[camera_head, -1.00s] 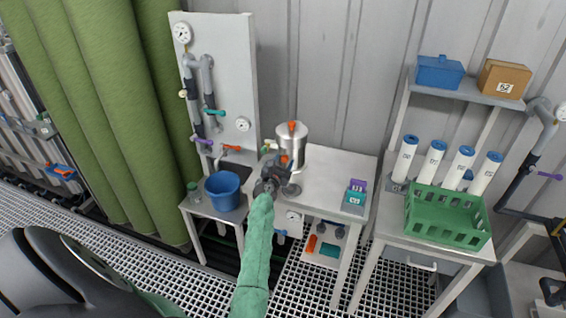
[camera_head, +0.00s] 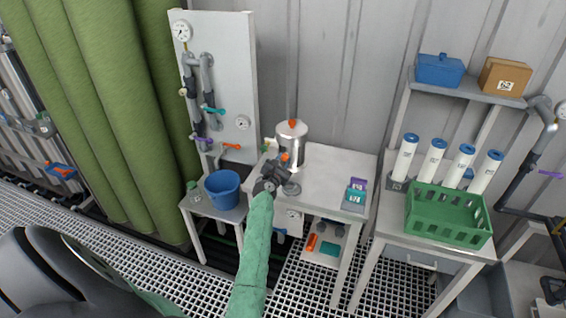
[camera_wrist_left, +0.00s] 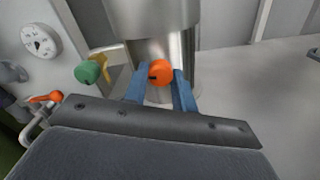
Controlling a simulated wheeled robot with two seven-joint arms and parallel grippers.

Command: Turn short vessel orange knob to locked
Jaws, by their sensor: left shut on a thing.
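The short vessel (camera_head: 292,144) is a shiny metal cylinder with an orange top piece, standing on the white table. Its orange knob (camera_wrist_left: 160,72) is on its front, low on the body, and shows in the left wrist view with a dark mark on its left side. My left gripper (camera_wrist_left: 160,88) has its two blue fingers on either side of the orange knob, shut on it. In the head view the left gripper (camera_head: 280,166) is in front of the vessel and hides part of it. I do not see my right gripper.
A green knob (camera_wrist_left: 87,72) on a yellow fitting is left of the orange knob. A blue bucket (camera_head: 222,188) stands left of the vessel. Purple and teal boxes (camera_head: 355,196) sit at the table's right edge. A green crate (camera_head: 448,233) is further right.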

